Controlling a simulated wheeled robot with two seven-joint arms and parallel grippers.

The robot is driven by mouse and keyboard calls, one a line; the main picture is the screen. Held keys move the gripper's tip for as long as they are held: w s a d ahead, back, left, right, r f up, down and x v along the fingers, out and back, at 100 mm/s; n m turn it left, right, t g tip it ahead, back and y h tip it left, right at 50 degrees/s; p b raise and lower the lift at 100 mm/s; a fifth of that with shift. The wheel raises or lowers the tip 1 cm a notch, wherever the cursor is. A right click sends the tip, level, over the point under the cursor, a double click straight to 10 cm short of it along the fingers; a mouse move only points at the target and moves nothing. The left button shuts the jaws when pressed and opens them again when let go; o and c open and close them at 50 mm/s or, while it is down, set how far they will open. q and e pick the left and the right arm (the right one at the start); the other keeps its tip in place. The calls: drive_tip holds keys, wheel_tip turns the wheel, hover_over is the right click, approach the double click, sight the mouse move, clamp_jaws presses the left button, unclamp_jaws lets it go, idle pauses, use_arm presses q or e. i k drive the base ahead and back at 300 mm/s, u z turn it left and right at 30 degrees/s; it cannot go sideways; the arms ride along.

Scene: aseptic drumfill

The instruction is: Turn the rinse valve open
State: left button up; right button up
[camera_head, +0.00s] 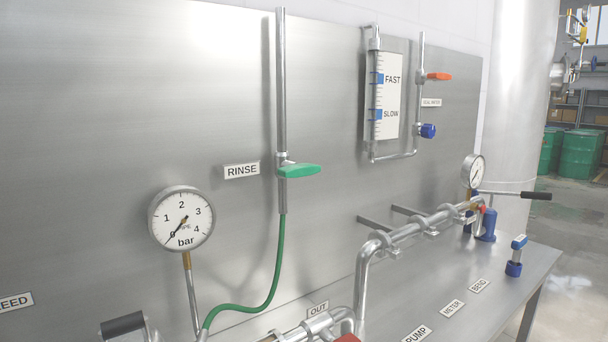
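The rinse valve has a green lever handle (299,171) on a vertical steel pipe (281,80), beside the RINSE label (242,170). The handle points right, crosswise to the pipe. A green hose (279,260) runs from below the valve down and left to the pipework. Neither of my grippers is in view, and nothing touches the handle.
A pressure gauge (181,218) stands left of the valve, its needle near 0. A sight tube (378,95) with FAST and SLOW marks, an orange lever (438,76) and a blue knob (427,131) are to the right. Steel pipework (410,232) juts out below.

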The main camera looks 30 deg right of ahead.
sight(295, 170)
drive_tip(key=u, duration=2.7)
drive_tip(key=k, duration=2.25)
drive_tip(key=z, duration=2.05)
